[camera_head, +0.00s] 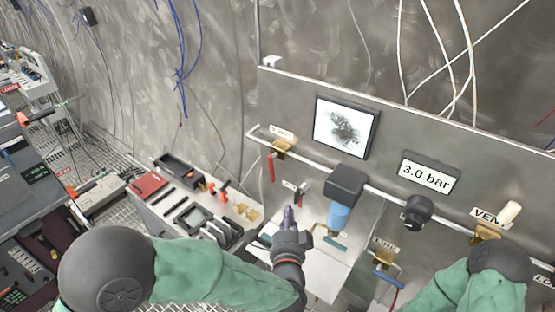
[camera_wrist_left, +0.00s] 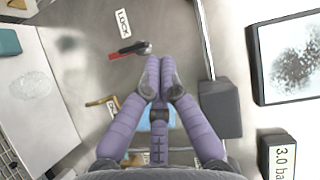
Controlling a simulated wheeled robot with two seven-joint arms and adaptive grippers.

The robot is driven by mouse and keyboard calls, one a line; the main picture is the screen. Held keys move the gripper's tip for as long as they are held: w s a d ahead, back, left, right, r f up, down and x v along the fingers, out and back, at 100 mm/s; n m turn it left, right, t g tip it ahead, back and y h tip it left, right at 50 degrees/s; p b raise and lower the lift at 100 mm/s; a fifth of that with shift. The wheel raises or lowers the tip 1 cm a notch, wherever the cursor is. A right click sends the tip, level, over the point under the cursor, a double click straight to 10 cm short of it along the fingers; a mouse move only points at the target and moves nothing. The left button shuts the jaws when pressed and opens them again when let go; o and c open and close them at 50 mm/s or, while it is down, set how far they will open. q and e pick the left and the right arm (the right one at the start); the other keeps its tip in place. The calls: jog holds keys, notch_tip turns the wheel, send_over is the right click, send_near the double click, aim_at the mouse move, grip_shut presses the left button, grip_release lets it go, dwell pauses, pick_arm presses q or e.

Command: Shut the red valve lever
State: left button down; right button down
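A red lever (camera_head: 271,168) hangs straight down from a brass valve (camera_head: 282,149) at the left end of the panel pipe. This lever is not in the left wrist view. My left gripper (camera_head: 288,217) is in front of the panel, below and right of the lever and apart from it. Its purple fingers also show in the left wrist view (camera_wrist_left: 162,65), tips together with nothing visible between them. Beyond the tips is a small red-handled fitting (camera_wrist_left: 128,50) beside a LOCK label (camera_wrist_left: 123,23); it also shows in the head view (camera_head: 302,189). My right gripper is out of view.
A cluttered bench (camera_head: 160,211) stands left.

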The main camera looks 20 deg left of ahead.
pick_arm(q)
jog(key=w+a, duration=0.6)
jog(key=w, duration=0.5)
jog(key=shift+w+r+p, duration=0.3)
jog(key=shift+w+p, duration=0.05)
jog(key=shift+w+a+f+m+t+y+b, duration=0.15)
jog(key=shift+a+m+t+b, duration=0.15)
jog(key=shift+m+b, duration=0.15)
jog(key=shift+w+a+f+m+t+y+b, duration=0.1)
jog(key=shift+a+m+t+y+b, duration=0.1)
jog(key=shift+a+m+b, duration=0.2)
jog(key=shift+d, duration=0.1)
